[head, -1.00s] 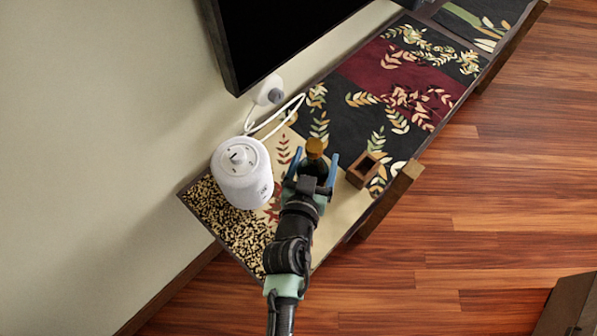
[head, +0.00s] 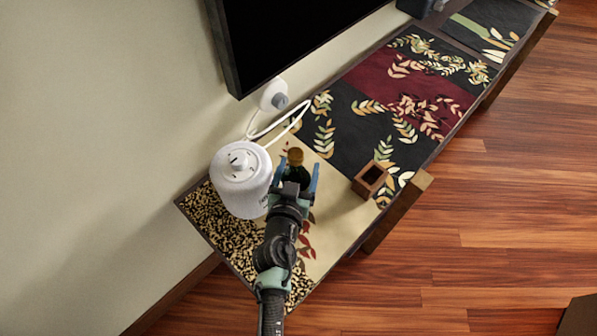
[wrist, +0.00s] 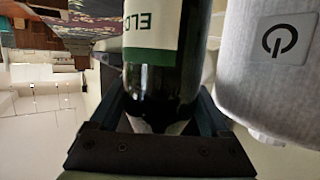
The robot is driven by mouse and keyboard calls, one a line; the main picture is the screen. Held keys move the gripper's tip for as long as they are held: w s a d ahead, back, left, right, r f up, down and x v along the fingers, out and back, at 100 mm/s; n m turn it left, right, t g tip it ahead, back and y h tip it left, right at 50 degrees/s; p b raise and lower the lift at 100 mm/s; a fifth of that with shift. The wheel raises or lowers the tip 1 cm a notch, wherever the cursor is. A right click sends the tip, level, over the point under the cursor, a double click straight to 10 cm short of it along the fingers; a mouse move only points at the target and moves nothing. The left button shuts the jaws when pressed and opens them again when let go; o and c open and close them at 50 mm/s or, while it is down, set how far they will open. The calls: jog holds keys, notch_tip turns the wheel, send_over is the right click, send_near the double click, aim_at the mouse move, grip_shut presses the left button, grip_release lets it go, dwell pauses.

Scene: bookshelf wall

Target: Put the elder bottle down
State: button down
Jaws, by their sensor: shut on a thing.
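The elder bottle (head: 296,168) is dark green with a brown-gold cap, and it is held between the blue fingers of my gripper (head: 294,180). In the wrist view the bottle (wrist: 160,75) fills the middle, with part of its pale label lettering showing. My gripper is shut on it, over the cream part of the patterned shelf top (head: 335,222). The head view does not show clearly whether the bottle's base touches the surface.
A white round device (head: 238,185) with a power symbol stands close left of the bottle. A small open wooden box (head: 368,181) stands to the right. A white cable runs to a wall plug (head: 273,95). A dark screen (head: 290,35) hangs above. The patterned top beyond the box is mostly clear.

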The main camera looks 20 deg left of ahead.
dwell(0.3)
jog(key=shift+f, duration=0.1)
grip_release()
jog(key=shift+f, duration=0.1)
jog(key=b+v, duration=0.1)
jog(key=v, duration=1.1)
jog(key=shift+d, duration=0.1)
